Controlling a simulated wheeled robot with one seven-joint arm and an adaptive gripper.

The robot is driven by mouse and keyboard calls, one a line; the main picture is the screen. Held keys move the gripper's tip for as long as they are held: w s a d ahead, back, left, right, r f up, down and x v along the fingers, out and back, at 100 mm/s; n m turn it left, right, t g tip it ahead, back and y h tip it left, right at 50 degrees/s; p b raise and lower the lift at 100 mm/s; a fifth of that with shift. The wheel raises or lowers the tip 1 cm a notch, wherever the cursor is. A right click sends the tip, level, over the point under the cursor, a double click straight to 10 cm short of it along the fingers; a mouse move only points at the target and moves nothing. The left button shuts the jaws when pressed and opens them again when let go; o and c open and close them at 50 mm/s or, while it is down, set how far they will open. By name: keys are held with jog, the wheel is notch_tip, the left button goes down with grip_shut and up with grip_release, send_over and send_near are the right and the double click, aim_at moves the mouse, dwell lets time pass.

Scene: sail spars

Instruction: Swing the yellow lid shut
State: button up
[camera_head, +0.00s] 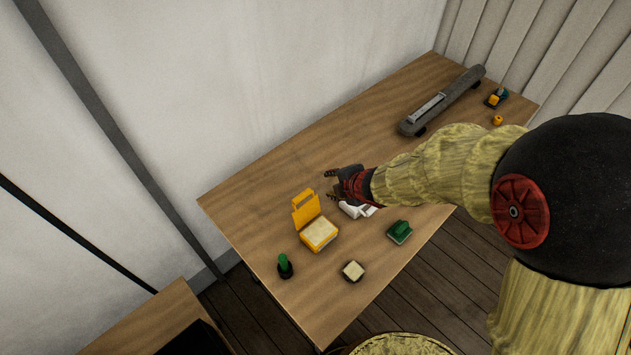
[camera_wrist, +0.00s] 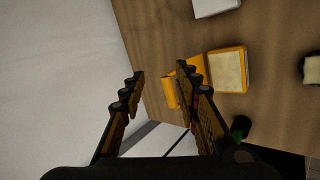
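A small yellow box (camera_head: 320,235) stands near the left end of the wooden table in the head view, with a pale cream fill inside its rim. Its yellow lid (camera_head: 306,209) stands raised at the back edge, on the wall side. In the wrist view the box (camera_wrist: 228,70) shows right of the fingers, and the lid (camera_wrist: 186,80) is partly hidden behind the right finger. My gripper (camera_head: 332,185) is up and to the right of the lid in the head view, apart from it.
A white object (camera_head: 355,210) lies just under my gripper. A green block (camera_head: 400,231), a cream-topped dark block (camera_head: 353,271) and a green-knobbed piece (camera_head: 285,265) stand around the box. A long grey bar (camera_head: 442,101) lies at the far right. The table's back left is clear.

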aim_at(304, 197)
jog(key=a+f+n+b, duration=0.1)
jog(key=a+f, duration=0.2)
jog(key=a+f+n+g+y+b, duration=0.1)
jog(key=a+f, duration=0.2)
jog(key=a+f+n+b, duration=0.1)
jog(key=a+f+b, duration=0.1)
jog(key=f, duration=0.1)
jog(key=shift+w+a+y, duration=0.3)
jog(key=shift+a, duration=0.1)
jog(key=shift+r, duration=0.15)
jog(key=c, duration=0.8)
grip_shut()
